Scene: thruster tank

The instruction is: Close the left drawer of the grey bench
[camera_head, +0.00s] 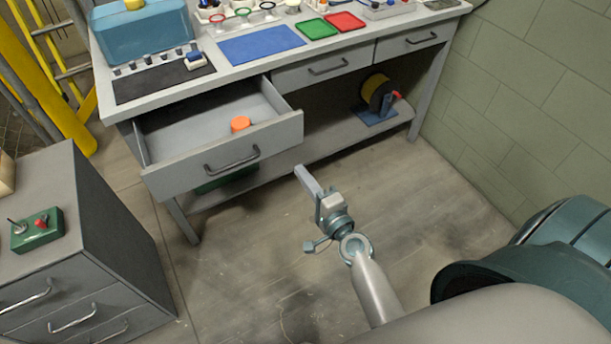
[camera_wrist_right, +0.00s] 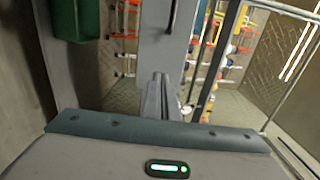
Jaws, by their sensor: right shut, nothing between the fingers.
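The grey bench (camera_head: 433,75) stands at the back in the head view. Its left drawer (camera_head: 185,178) is pulled well out, with a dark bar handle on its front and an orange round object (camera_head: 240,124) inside. My right gripper (camera_head: 300,172) is shut and empty, in front of and to the right of the drawer's front, apart from it. In the right wrist view its fingers (camera_wrist_right: 158,84) are together and point toward a grey panel (camera_wrist_right: 155,42) with a dark handle, which looks like the drawer front. My left gripper is not in view.
The bench's other two drawers (camera_head: 325,69) (camera_head: 415,41) look shut. A yellow reel (camera_head: 377,92) stands on the lower shelf. A grey cabinet (camera_head: 115,240) with a green control box (camera_head: 37,230) stands at the left. Floor (camera_head: 240,270) before the bench is clear.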

